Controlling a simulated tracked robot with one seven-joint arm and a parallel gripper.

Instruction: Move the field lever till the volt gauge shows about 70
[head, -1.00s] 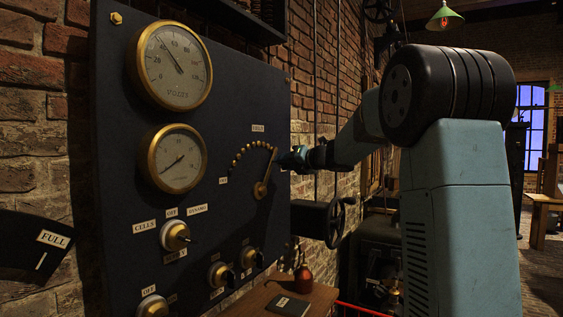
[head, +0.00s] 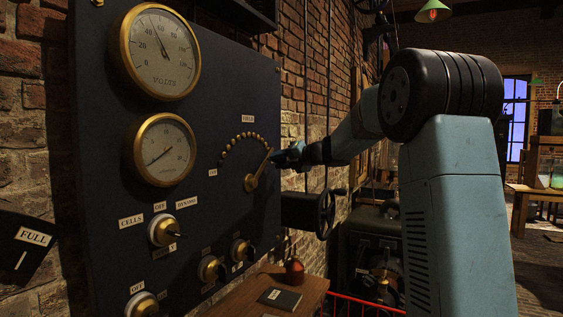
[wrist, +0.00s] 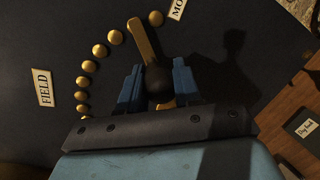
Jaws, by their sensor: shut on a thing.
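The field lever (head: 259,170) is a brass arm on the dark panel, tilted up and right from its pivot. It also shows in the wrist view (wrist: 146,42), with a black knob (wrist: 158,79) between the blue fingers. My gripper (head: 289,156) is shut on that knob; in the wrist view my gripper (wrist: 158,85) has one finger on each side of it. The volt gauge (head: 160,65) is the upper brass-rimmed dial. Its needle points up and slightly left, roughly between 40 and 60; the exact reading is too small to tell.
An arc of brass studs (head: 228,147) surrounds the lever. A second gauge (head: 165,150) and brass switches (head: 163,230) sit on the panel. A black handwheel (head: 326,214) stands right of the panel, below my arm. A small table (head: 245,296) holds a book and red bottle.

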